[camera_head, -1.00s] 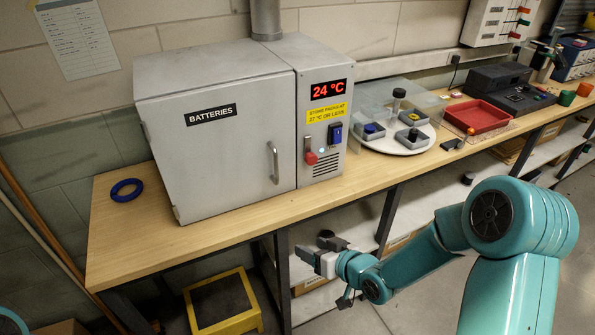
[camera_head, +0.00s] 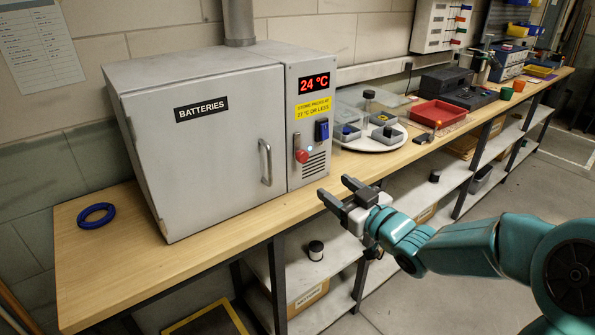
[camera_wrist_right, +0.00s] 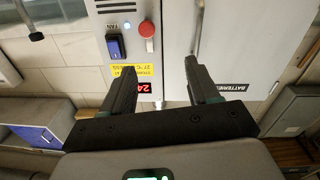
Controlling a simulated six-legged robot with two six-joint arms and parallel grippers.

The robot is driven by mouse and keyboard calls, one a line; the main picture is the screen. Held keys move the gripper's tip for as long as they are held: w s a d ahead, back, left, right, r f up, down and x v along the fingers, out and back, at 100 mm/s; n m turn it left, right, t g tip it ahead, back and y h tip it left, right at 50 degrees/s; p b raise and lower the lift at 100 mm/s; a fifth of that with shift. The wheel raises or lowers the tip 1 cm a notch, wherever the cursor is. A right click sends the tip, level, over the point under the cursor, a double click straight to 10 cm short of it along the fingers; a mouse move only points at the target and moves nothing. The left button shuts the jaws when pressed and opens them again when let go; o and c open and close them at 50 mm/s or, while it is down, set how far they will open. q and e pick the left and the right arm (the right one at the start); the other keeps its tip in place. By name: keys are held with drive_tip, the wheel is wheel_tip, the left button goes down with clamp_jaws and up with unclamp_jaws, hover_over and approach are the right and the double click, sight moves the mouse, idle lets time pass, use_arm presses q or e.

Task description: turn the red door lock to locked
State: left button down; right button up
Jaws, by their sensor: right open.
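The red door lock (camera_head: 302,156) is a red knob with a grey lever part above it, on the right panel of the grey BATTERIES cabinet (camera_head: 200,150). It also shows in the right wrist view (camera_wrist_right: 147,29), which sees the cabinet upside down. My right gripper (camera_head: 337,187) is open and empty, in front of the bench edge, right of and below the knob, and apart from it. In the right wrist view its two fingers (camera_wrist_right: 155,70) point toward the panel. The cabinet door looks closed. My left gripper is not in view.
A blue FAN switch (camera_head: 321,130) sits right of the knob. The door handle (camera_head: 266,162) sticks out to its left. A blue ring (camera_head: 96,215) lies on the wooden bench (camera_head: 130,270). A round white tray (camera_head: 372,142) with bins stands right of the cabinet.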

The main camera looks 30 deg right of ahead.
sight(304, 158)
drive_tip(key=shift+h, duration=0.3)
drive_tip(key=w, duration=0.5)
drive_tip(key=w+d+p, duration=0.1)
drive_tip(key=w, duration=0.4)
drive_tip(key=w+d+f+p, duration=0.1)
drive_tip(key=w, duration=0.4)
drive_tip(key=shift+w+d, duration=0.15)
drive_tip(key=shift+w, duration=0.2)
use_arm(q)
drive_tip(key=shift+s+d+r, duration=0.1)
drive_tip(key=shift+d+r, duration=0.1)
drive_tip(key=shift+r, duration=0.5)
use_arm(e)
drive_tip(key=shift+c, duration=0.2)
drive_tip(key=c, duration=1)
